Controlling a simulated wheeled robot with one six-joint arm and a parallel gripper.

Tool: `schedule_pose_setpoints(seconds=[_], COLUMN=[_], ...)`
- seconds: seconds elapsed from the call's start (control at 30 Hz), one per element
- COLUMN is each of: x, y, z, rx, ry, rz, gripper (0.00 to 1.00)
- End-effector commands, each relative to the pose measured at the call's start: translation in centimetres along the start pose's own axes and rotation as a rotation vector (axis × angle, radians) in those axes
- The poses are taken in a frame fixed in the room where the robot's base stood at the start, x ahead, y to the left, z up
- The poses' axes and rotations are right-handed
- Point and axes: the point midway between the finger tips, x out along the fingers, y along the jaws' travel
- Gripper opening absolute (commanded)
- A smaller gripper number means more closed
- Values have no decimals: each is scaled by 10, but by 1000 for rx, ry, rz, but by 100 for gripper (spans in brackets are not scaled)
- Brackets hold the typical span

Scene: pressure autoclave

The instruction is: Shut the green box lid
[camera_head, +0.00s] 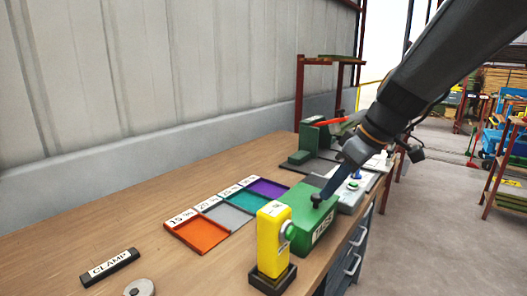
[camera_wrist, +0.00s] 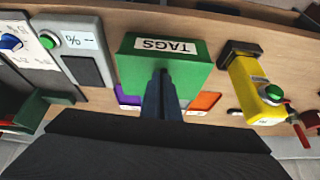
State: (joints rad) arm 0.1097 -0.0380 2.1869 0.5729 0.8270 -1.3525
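The green box (camera_head: 297,206) with a white TAGS label stands near the front edge of the bench. Its green top looks flat and down over the box in the head view; no open gap shows. It also shows in the wrist view (camera_wrist: 138,68), label toward the top of the picture. My gripper (camera_head: 319,198) points down at the top of the box, its tips at or just above a small dark knob there. In the wrist view the two dark blue fingers (camera_wrist: 163,78) are close together. Whether they touch or grip the knob is hidden.
A yellow post with a green button (camera_head: 272,240) stands close in front of the box. Orange, grey, teal and purple trays (camera_head: 197,237) lie to the left. A grey panel with a blue knob (camera_head: 350,189) is behind. A CLAMP plate (camera_head: 109,267) lies at the near left.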

Motion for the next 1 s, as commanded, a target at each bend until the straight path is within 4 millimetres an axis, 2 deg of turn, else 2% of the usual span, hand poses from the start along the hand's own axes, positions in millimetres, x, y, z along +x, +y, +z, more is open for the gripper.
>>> schedule_pose_setpoints(seconds=[0.03,0.57,0.73,0.9,0.93,1.0], x=[8,8,-8,-37,-41,-48], y=[-4,-4,-4,-3,-2,1], z=[9,9,2,-14,-13,4], rx=[3,1,-1,-6,-5,-1], ry=[-16,-20,-17,-7,-5,-4], rz=[-14,-16,-13,-6,-3,0], gripper=[0,0,0,0,0,0])
